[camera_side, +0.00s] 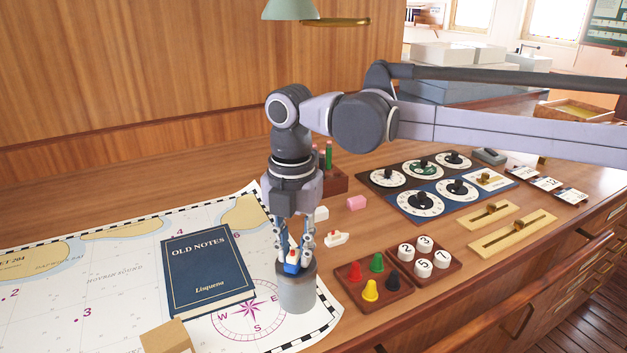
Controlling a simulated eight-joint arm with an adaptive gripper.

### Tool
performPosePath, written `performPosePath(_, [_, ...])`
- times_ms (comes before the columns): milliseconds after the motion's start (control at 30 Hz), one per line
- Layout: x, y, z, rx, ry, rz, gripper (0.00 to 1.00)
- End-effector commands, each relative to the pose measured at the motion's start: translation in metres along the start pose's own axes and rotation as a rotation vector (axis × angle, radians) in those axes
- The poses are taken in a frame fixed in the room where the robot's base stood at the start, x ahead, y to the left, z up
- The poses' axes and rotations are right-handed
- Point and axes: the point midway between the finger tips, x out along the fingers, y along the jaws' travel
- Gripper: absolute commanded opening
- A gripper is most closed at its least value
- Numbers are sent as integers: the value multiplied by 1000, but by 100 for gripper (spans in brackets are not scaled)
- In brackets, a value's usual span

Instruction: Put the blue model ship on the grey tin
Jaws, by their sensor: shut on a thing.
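The blue model ship (291,267) has a blue hull, a white upper part and a little red on top. My gripper (292,259) points straight down and is shut on it, with a finger on either side. The grey tin (298,293) stands upright on the chart, directly below the ship in this view. The ship's hull overlaps the tin's top edge in the picture. I cannot tell whether it touches the tin or hangs just above it. The fingers hide part of the ship.
A dark blue book (207,270) lies left of the tin, and a cardboard box (167,337) is at the front. A small white and red ship (337,239), a tray of coloured pawns (373,280) and a tray of numbered pieces (424,259) are to the right.

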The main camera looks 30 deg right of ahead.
Motion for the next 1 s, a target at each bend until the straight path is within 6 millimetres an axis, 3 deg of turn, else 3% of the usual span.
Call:
performPosePath(67, [2,0,0,0,0,0,2])
performPosePath(100, [3,0,0,0,0,0,29])
performPosePath(167, [2,0,0,0,0,0,46])
performPosePath(567, [-2,0,0,0,0,0,46])
performPosePath(1000, [-66,0,0,0,0,0,46])
